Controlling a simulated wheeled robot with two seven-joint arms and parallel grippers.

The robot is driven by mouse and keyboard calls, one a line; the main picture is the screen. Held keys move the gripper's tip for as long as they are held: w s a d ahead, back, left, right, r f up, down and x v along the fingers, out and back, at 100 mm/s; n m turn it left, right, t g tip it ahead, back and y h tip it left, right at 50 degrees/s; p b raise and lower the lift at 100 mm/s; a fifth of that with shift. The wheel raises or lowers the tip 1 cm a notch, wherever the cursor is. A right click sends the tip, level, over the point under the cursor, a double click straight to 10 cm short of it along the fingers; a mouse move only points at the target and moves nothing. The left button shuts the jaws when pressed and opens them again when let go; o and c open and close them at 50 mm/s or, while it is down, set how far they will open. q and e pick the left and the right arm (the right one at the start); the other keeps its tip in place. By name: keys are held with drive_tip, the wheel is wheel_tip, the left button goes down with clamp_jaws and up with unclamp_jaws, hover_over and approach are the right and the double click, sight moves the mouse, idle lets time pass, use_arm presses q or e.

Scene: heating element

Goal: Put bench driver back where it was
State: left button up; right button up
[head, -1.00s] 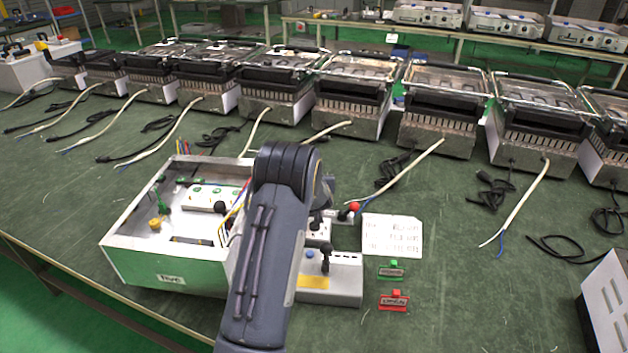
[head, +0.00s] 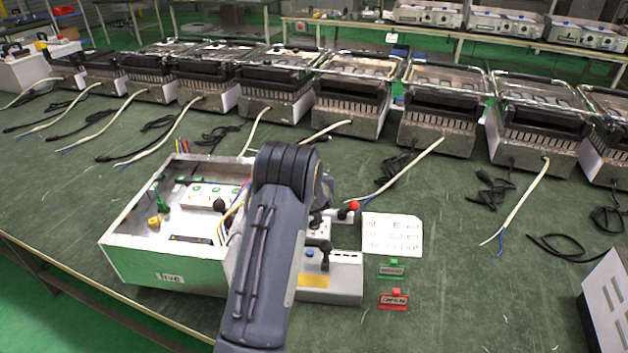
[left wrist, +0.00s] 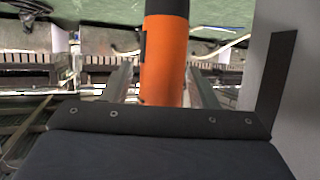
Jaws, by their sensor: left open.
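In the left wrist view an orange cylinder with a dark end, which looks like the handle of the bench driver (left wrist: 163,60), stands between the fingers of my left gripper (left wrist: 160,82). The gripper is open, one finger on each side, with a narrow gap showing beside the orange handle. The driver's lower end is out of sight. In the head view a grey arm link of mine covers the area right of the open metal box, and I cannot make out the driver or the left gripper's fingers there. My right gripper is not in view.
An open metal box (head: 150,262) with wires and switches stands on the green table (head: 480,270). Right of it are a grey lever unit (head: 345,280), a white card (head: 392,235), and green (head: 391,269) and red (head: 394,300) tags. Several grills (head: 440,105) with loose cables line the back.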

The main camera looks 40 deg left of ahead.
use_arm(q)
drive_tip(key=shift+r+p, duration=0.4)
drive_tip(key=shift+r, duration=0.15)
drive_tip(key=v, duration=1.1)
drive_tip(key=shift+s+d, duration=0.3)
drive_tip(key=shift+s, duration=0.1)
